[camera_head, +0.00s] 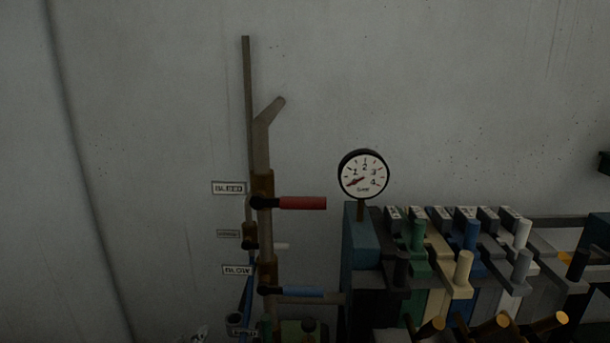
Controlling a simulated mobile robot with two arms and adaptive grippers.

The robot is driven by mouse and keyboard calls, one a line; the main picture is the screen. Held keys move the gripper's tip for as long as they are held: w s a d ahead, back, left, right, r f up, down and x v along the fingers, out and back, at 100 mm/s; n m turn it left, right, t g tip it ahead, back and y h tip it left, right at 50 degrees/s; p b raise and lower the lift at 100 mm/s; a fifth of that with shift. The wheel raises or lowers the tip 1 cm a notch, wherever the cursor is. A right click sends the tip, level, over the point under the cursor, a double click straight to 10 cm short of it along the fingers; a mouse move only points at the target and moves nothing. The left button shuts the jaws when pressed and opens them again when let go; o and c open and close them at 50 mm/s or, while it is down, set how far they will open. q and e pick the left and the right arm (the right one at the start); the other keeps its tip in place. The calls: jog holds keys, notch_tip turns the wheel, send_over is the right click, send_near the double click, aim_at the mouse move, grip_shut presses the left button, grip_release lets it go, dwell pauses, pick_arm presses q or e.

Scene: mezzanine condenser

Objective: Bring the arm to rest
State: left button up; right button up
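Neither of my arms can be made out in the head view, and no gripper shows. A small black object (604,163) is cut off by the right edge; I cannot tell what it is. A round pressure gauge (362,174) with a white face and a red needle stands on a short brass stem. Left of it, a vertical pipe (261,150) carries a red lever handle (302,203) and, lower down, a blue lever handle (297,292). Both handles point to the right, level.
A bank of valve blocks (465,260) in blue, green, cream and grey, with upright knobs, fills the lower right. Brass-ended cylinders (490,327) stick out at the bottom. Small label plates (228,188) sit left of the pipe. The grey wall (150,120) behind is bare.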

pick_arm(q)
jog(key=s+a+f+n+g+y, duration=0.1)
jog(key=s+a+f+n+g, duration=0.2)
jog(key=s+f+n+g, duration=0.65)
jog(key=s+d+f+n+g+h, duration=0.1)
jog(key=s+f+g, duration=0.1)
jog(key=s+f, duration=0.4)
jog(key=s+d+f+g, duration=0.15)
jog(key=s+f, duration=0.25)
jog(key=s, duration=0.5)
notch_tip(320, 180, down, 26)
jog(key=s+g, duration=0.2)
jog(key=s+a+f, duration=0.3)
jog(key=s+f, duration=1.2)
jog(key=s, duration=0.1)
jog(key=shift+s+a+f+g, duration=0.15)
jog(key=shift+f+g, duration=0.05)
jog(key=shift+g, duration=0.2)
